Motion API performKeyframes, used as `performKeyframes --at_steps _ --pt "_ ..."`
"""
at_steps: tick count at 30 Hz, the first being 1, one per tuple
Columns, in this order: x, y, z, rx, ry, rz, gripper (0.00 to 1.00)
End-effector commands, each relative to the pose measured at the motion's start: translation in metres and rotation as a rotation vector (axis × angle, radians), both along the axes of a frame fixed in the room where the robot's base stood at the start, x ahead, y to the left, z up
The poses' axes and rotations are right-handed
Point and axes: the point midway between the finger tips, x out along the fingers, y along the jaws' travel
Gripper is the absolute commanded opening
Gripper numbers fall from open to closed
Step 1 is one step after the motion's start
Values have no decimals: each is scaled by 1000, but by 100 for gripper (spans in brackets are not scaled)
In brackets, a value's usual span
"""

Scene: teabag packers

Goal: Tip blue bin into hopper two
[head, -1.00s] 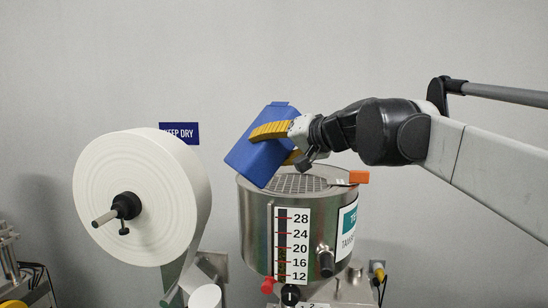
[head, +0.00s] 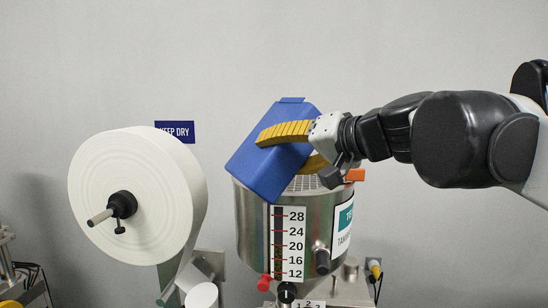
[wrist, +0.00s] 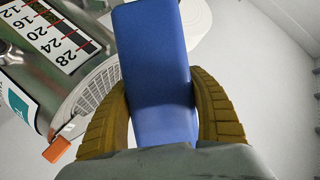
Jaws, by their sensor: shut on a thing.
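The blue bin (head: 275,150) is tilted in the head view, above and in front of the steel hopper (head: 255,225). My gripper (head: 287,145) is shut on the bin, with its yellow fingers on either side of it. In the wrist view the bin (wrist: 155,70) stands between the two yellow fingers of my gripper (wrist: 163,105). The hopper has a mesh grid (head: 305,183) on top, partly hidden by the bin and gripper. The bin's mouth and contents cannot be seen. The hopper's number cannot be read on its label (head: 344,222).
A large white paper roll (head: 140,185) on a black hub stands left of the hopper. An orange tab (head: 355,175) sits at the hopper's right rim. A scale strip (head: 287,244) is on its front. A blue sign (head: 177,130) is on the wall behind.

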Motion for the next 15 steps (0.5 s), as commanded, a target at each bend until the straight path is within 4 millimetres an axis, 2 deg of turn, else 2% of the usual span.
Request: performKeyframes --at_steps 15 --pt "-63 -27 4 0 0 -2 22"
